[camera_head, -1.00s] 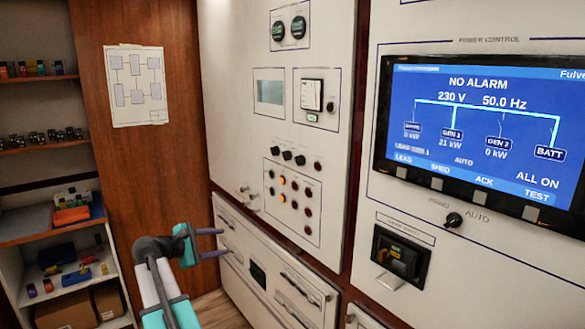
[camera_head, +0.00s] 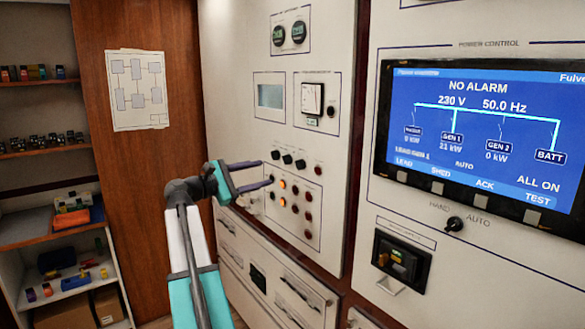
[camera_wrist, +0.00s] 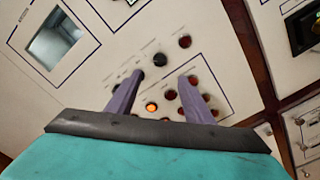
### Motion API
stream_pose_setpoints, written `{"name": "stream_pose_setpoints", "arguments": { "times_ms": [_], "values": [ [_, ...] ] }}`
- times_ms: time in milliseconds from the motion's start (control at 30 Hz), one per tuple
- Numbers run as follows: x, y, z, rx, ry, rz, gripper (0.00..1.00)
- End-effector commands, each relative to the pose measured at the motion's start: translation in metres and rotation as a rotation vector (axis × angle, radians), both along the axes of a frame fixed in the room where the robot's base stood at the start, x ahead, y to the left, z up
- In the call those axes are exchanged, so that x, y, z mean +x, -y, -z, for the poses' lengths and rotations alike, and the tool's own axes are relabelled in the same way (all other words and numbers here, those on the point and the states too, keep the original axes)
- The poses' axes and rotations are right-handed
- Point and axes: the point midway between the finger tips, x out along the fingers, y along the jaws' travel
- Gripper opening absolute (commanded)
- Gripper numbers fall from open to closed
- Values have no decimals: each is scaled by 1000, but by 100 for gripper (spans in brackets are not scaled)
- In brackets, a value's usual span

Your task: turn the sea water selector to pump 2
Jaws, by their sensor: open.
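A row of small black knobs (camera_head: 287,159) sits on the upper part of the lamp and knob panel (camera_head: 310,235). Their labels are too small to read, so I cannot tell which is the sea water selector. My gripper (camera_head: 265,173) is open and empty, its two purple fingers pointing at the left part of this panel. In the wrist view, my gripper (camera_wrist: 162,78) has a black knob (camera_wrist: 160,59) just beyond the gap between its fingertips. Another black knob is partly hidden by the left fingertip. I cannot tell whether the fingers touch the panel.
Lit amber lamps and dark red ones (camera_head: 308,197) fill the rows below the knobs. A separate HAND/AUTO knob (camera_head: 454,224) sits under the power control screen (camera_head: 480,130). Drawers (camera_head: 270,275) are below. Shelves (camera_head: 40,150) stand at the left.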

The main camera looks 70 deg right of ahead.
Motion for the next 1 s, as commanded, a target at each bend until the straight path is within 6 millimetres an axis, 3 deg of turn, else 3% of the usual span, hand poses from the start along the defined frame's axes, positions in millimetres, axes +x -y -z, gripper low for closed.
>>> {"name": "stream_pose_setpoints", "arguments": {
  "times_ms": [367, 1000],
  "values": [
    [-11, 17, -1, 1, 1, 0, 47],
    [-59, 93, -2, 2, 0, 1, 47]
  ]
}}
